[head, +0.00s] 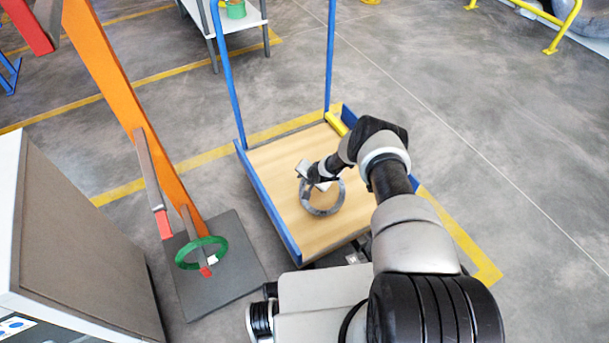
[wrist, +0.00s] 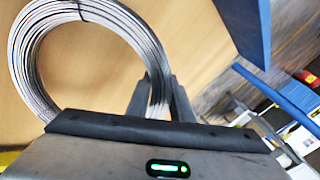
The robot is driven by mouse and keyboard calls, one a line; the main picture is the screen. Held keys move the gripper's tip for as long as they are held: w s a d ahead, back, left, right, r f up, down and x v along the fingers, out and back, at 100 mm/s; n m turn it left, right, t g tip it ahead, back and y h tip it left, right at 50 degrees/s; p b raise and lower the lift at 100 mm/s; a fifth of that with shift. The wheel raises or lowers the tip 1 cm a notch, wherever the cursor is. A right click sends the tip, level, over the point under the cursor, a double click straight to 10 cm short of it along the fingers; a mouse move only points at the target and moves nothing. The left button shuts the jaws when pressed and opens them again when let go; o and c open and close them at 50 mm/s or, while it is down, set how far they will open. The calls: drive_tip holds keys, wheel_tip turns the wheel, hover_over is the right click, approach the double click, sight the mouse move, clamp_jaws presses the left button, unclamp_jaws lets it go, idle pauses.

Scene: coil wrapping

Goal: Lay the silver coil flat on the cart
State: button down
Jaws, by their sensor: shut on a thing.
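The silver coil (head: 318,211) is a grey wire ring over the wooden deck of the cart (head: 276,160). My gripper (head: 326,184) is shut on the coil's rim at its upper side. In the wrist view, the coil (wrist: 24,68) fills the upper left, and the two fingers (wrist: 158,98) stand on either side of its right rim. The ring's face looks roughly parallel to the deck. I cannot tell whether it touches the deck or is just above it.
The cart has blue side rails (head: 268,205) and tall blue uprights (head: 228,75). An orange stand (head: 125,90) with pegs is at left, with a green coil (head: 222,257) on a low peg. A grey cabinet (head: 85,215) is front left. Deck around the coil is clear.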

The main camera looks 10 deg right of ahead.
drive_tip(key=shift+w+f, duration=0.1)
drive_tip(key=shift+f, duration=0.15)
drive_tip(key=c, duration=1.5)
unclamp_jaws()
drive_tip(key=shift+f, duration=0.15)
drive_tip(key=shift+p+v, duration=3.5)
drive_tip(key=shift+v, duration=5.35)
drive_tip(key=shift+w+a, duration=0.1)
drive_tip(key=shift+w, duration=0.05)
